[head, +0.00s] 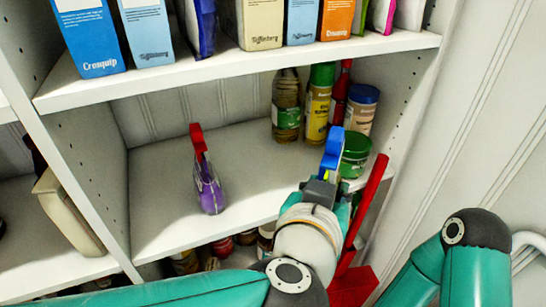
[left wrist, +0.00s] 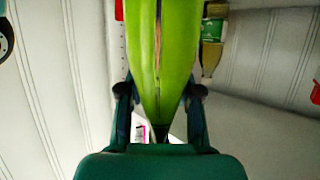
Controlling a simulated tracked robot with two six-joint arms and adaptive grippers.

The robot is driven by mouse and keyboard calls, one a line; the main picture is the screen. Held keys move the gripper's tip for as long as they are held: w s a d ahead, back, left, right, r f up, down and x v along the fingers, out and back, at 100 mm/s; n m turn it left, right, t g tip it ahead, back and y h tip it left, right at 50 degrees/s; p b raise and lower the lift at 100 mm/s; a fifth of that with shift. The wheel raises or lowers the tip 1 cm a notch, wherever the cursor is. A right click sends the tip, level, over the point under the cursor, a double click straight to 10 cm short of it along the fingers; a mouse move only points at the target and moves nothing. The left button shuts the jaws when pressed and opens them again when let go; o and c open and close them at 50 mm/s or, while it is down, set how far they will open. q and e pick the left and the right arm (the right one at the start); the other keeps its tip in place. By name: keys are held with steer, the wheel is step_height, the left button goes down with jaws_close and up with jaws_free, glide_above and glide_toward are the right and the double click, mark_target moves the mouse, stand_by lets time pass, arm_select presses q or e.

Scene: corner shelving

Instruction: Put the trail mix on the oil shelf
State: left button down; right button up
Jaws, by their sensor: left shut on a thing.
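My left gripper (head: 322,184) reaches in over the front of the middle shelf (head: 160,160). In the left wrist view my left gripper (left wrist: 160,110) is shut on a bright green bag (left wrist: 160,60), seen edge-on between the fingers. In the head view the bag is mostly hidden; a blue piece (head: 333,148) sticks up at the fingertips. An oil bottle (head: 286,105) stands at the back of this shelf, behind and left of the gripper. A purple bag with a red top (head: 208,188) stands further left. I cannot read which bag is trail mix. My right gripper is out of view.
A yellow container (head: 317,105), a blue-lidded jar (head: 361,108) and a green tub (head: 356,153) crowd the shelf's right side. Boxes (head: 260,20) fill the shelf above. A red-handled object (head: 368,205) stands right of the gripper. Shelf space around the purple bag is clear.

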arm_select(q)
steer(key=w+a, duration=0.3)
steer(key=w, duration=0.4)
steer(key=w+a, duration=0.3)
steer(key=w, duration=0.4)
steer(key=f, duration=0.3)
steer(key=f+b, duration=0.1)
steer(key=f, duration=0.2)
steer(key=shift+w+d+f, duration=0.2)
steer(key=shift+f, duration=0.2)
steer(key=shift+w+a+f, duration=0.1)
steer(key=shift+w+f, duration=0.1)
steer(key=shift+w, duration=0.05)
steer(key=c, duration=0.8)
jaws_free()
steer(key=shift+o, duration=0.2)
steer(key=shift+r, duration=0.1)
